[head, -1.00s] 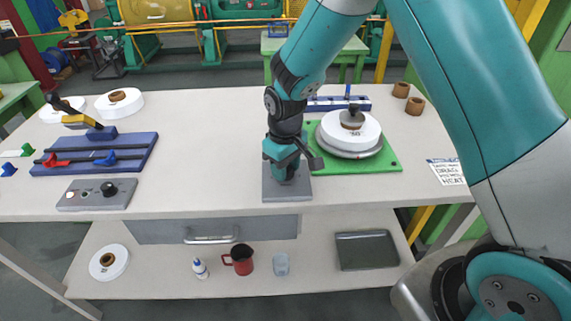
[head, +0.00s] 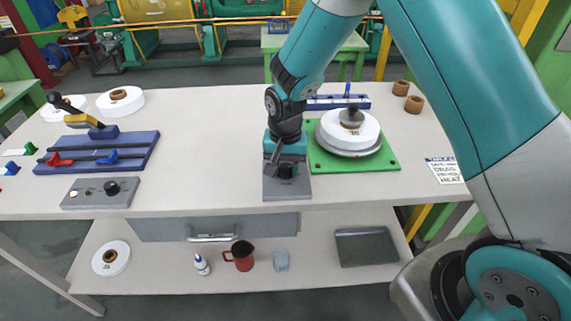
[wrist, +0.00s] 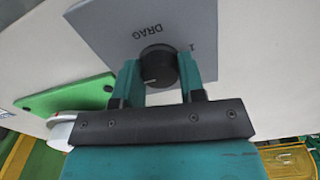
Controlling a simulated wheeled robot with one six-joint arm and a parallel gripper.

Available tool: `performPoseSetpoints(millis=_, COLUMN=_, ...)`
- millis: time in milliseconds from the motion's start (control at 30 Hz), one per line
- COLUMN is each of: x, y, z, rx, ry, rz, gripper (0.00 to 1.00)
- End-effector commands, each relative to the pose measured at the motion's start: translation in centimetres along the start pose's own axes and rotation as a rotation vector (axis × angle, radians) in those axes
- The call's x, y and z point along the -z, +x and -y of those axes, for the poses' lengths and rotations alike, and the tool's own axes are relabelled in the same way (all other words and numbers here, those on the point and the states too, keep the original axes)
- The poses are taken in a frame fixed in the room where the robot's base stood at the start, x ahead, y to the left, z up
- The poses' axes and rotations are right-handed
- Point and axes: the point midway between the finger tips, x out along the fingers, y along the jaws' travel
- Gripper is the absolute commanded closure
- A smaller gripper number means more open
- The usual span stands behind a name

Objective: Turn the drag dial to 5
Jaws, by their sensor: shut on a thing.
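The drag dial (wrist: 158,66) is a round black knob on a grey plate marked DRAG (wrist: 140,28). In the wrist view a light pointer line shows on the knob, and a "1" is printed beside it; the other marks are hidden. My gripper (wrist: 158,72) has its two teal fingers on either side of the knob, shut on it. In the head view my gripper (head: 286,168) points down over the grey plate (head: 288,194) at the front edge of the bench, and the knob is partly covered.
A green board (head: 384,161) with a white roll (head: 350,134) stands close on the right. A printed card (head: 445,170) lies at the right. The bench between is clear.

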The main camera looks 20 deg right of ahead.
Motion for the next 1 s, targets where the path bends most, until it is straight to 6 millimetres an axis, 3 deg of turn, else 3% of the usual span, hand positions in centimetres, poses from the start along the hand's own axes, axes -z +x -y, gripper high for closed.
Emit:
performPoseSetpoints(millis=400, x=0.2, y=-0.15, z=0.04, rx=0.003, ry=0.19, rz=-0.006, gripper=0.87)
performPoseSetpoints(millis=967, x=0.21, y=-0.15, z=0.03, rx=0.003, ry=0.216, rz=-0.006, gripper=0.87)
performPoseSetpoints(millis=1000, x=0.21, y=-0.15, z=0.03, rx=0.003, ry=0.215, rz=-0.006, gripper=0.54)
